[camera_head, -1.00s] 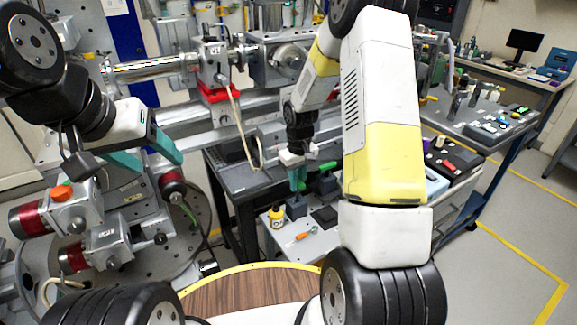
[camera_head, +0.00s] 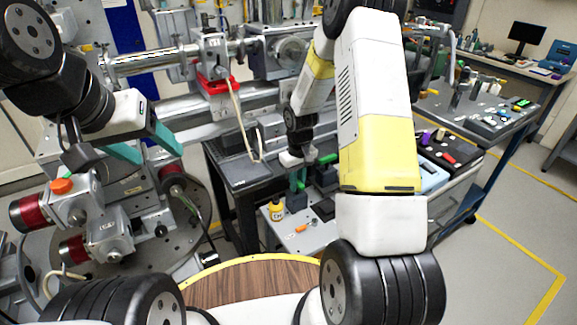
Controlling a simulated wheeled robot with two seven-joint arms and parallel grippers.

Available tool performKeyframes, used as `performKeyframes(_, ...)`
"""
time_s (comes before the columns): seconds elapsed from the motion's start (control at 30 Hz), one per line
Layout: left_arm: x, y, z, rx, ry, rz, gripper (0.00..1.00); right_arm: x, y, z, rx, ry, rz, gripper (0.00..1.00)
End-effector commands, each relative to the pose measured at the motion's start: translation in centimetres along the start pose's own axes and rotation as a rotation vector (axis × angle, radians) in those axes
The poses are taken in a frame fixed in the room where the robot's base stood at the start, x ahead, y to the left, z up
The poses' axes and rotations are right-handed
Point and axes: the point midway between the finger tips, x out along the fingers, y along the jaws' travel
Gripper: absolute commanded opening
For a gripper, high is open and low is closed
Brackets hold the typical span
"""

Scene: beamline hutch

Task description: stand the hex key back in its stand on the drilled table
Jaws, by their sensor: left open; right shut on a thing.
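My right gripper (camera_head: 298,180) points down, with teal fingers close together, over the light grey drilled table (camera_head: 284,239). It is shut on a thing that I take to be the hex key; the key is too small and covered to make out. A small dark block (camera_head: 296,203), seemingly the stand, is directly below the fingertips. I cannot tell whether the key touches it or is in it. My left gripper (camera_head: 146,148) is open and empty at the left, its teal fingers well apart, above the beamline equipment.
A yellow bottle (camera_head: 277,210) and a small orange-handled tool (camera_head: 300,228) are near the block on the drilled table. A dark block (camera_head: 324,209) lies to its right. A black table (camera_head: 245,170) stands behind. My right arm hides the table's right part.

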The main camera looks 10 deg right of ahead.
Motion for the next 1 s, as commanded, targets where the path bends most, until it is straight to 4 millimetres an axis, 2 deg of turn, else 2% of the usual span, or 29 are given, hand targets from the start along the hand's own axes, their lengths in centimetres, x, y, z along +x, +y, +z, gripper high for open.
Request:
performKeyframes(0.13, 0.0, 0.0, 0.0, 0.0, 0.0, 0.0, 0.6, 0.0, 0.0, 0.0, 0.0, 0.0, 0.0, 0.0)
performKeyframes(0.17, 0.0, 0.0, 0.0, 0.0, 0.0, 0.0, 0.6, 0.0, 0.0, 0.0, 0.0, 0.0, 0.0, 0.18)
performKeyframes(0.27, 0.0, 0.0, 0.0, 0.0, 0.0, 0.0, 0.6, 0.0, 0.0, 0.0, 0.0, 0.0, 0.0, 0.38)
performKeyframes(0.3, 0.0, 0.0, 0.0, 0.0, 0.0, 0.0, 0.6, 0.0, 0.0, 0.0, 0.0, 0.0, 0.0, 0.41)
performKeyframes(0.67, 0.0, 0.0, 0.0, 0.0, 0.0, 0.0, 0.6, -0.5, 0.0, -0.1, 0.001, 0.002, 0.0, 0.41)
performKeyframes(1.0, 0.0, 0.0, 0.0, 0.0, 0.0, 0.0, 0.6, -6.0, 0.0, -0.1, 0.001, 0.003, 0.001, 0.41)
